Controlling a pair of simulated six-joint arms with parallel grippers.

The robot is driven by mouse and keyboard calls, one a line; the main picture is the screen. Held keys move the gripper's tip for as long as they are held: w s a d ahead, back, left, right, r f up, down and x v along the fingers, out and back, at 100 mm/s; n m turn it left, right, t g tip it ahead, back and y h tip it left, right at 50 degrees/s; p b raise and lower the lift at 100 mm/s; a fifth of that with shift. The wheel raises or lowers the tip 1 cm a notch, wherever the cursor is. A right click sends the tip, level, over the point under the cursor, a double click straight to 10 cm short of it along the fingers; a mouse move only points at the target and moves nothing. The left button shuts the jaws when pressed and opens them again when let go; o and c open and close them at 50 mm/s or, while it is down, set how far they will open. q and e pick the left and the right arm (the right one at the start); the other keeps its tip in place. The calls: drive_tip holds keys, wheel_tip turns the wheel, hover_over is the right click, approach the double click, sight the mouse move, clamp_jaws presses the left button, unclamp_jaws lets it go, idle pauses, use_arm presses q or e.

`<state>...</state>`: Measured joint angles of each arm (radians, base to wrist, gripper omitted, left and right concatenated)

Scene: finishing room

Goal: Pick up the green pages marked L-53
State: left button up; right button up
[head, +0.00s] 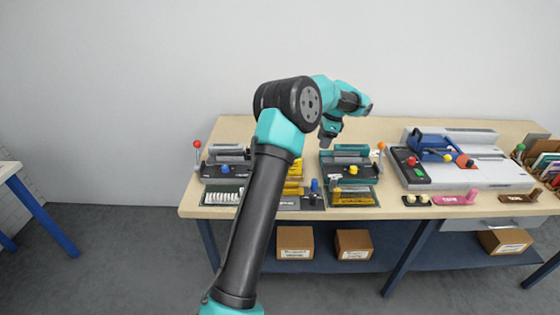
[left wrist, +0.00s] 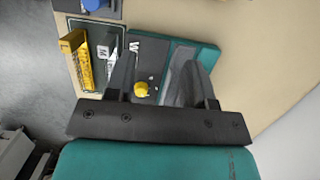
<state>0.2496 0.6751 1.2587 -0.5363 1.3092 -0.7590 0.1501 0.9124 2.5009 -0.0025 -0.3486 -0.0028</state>
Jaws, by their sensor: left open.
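I cannot pick out green pages marked L-53 for certain; no such marking is legible. My left gripper (head: 331,138) hangs over the teal-framed machine (head: 347,173) at the middle of the bench. In the left wrist view my left gripper (left wrist: 162,60) has its fingers spread over that machine (left wrist: 205,55), with a yellow knob (left wrist: 141,89) between them and nothing visibly held. A yellow piece (left wrist: 75,60) and a white tag marked M lie beside it. My right gripper is not in view.
A dark machine (head: 225,167) stands at the bench's left, partly beside my arm. A large grey machine with a blue part (head: 435,145) stands to the right. A rack of coloured items (head: 546,160) is at the far right. Cardboard boxes (head: 295,243) sit on the lower shelf.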

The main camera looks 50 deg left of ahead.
use_arm(q)
drive_tip(key=s+a+r+g+y, duration=0.1)
drive_tip(key=s+a+r, duration=0.1)
drive_tip(key=a+r, duration=0.3)
drive_tip(key=a, duration=0.2)
drive_tip(key=shift+s+a+r, duration=0.3)
drive_tip(key=shift+s+a, duration=0.05)
drive_tip(key=x, duration=1.2)
drive_tip(key=shift+s+a, duration=0.15)
drive_tip(key=shift+s, duration=0.05)
drive_tip(key=shift+s+x, duration=0.1)
drive_tip(key=shift+x, duration=1.25)
drive_tip(key=shift+s+x, duration=0.15)
drive_tip(key=shift+x, duration=1.15)
drive_tip(key=shift+a+r, duration=0.1)
drive_tip(key=shift+c, duration=0.2)
